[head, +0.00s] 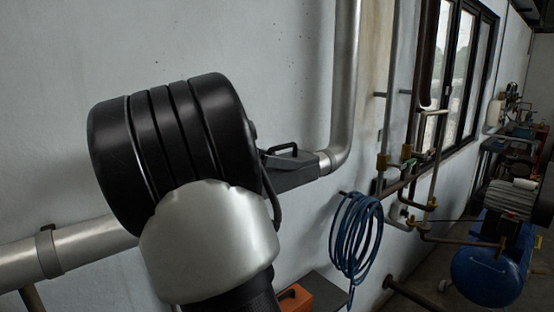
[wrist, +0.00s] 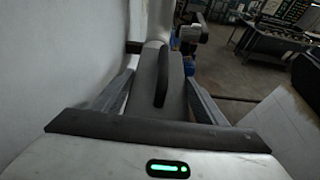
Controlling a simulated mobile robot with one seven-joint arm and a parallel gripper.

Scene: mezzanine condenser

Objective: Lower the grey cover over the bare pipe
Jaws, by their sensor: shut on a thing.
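The grey cover (head: 294,177) sits along the wall pipe, right of my wrist in the head view. A black bar handle (head: 281,148) stands on its top. In the wrist view the cover (wrist: 174,85) lies between the fingers of my gripper (wrist: 161,78), with the handle (wrist: 161,79) upright in the middle. My gripper is shut on the cover, one finger along each side. The silver pipe (head: 85,249) shows left of my wrist and at the elbow (head: 333,158). I cannot tell whether the cover touches the pipe.
The wall is close on the left in the wrist view. A clamp (head: 47,252) rings the pipe. A blue hose coil (head: 358,237) hangs right of the cover. An orange case (head: 295,298) is below. Valves and a blue tank (head: 489,272) stand farther right.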

